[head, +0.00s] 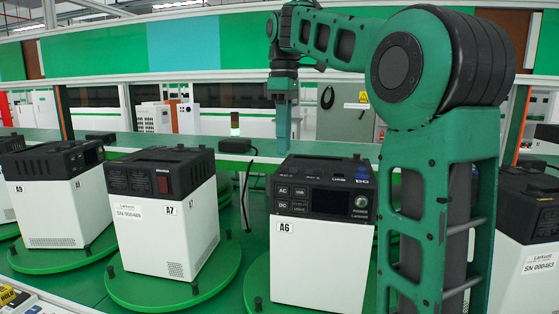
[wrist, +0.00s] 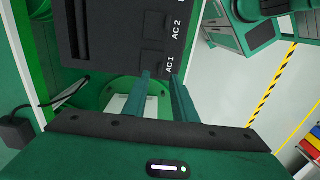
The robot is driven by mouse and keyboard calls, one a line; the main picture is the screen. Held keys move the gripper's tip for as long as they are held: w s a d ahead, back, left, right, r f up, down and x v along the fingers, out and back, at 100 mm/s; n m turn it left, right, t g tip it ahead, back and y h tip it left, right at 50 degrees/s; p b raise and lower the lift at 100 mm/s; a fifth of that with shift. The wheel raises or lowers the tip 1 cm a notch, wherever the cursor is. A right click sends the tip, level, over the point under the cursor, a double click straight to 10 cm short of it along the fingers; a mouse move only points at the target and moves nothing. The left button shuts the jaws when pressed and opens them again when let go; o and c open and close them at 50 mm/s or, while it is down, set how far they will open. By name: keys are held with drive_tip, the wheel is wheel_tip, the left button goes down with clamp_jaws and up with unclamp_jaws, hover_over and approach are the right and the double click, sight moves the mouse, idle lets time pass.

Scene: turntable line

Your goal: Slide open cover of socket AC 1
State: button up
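The power unit labelled A6 (head: 320,262), white with a black top, stands upright in the middle of the head view. In the wrist view its black top (wrist: 110,35) carries the labels AC 1 and AC 2. The AC 1 socket cover (wrist: 153,60) is a dark square beside its label and looks closed. The AC 2 cover (wrist: 153,22) lies beyond it. My gripper (head: 283,138) points down behind the unit in the head view. In the wrist view my gripper (wrist: 160,74) has its two fingers apart with nothing between them, close to AC 1; contact cannot be told.
Unit A7 (head: 165,230) stands left of A6, unit A9 (head: 55,205) farther left, and another unit (head: 530,235) at the right. They stand on green turntables (head: 185,290).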

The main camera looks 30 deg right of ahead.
drive_tip(key=shift+f, duration=2.3)
clamp_jaws()
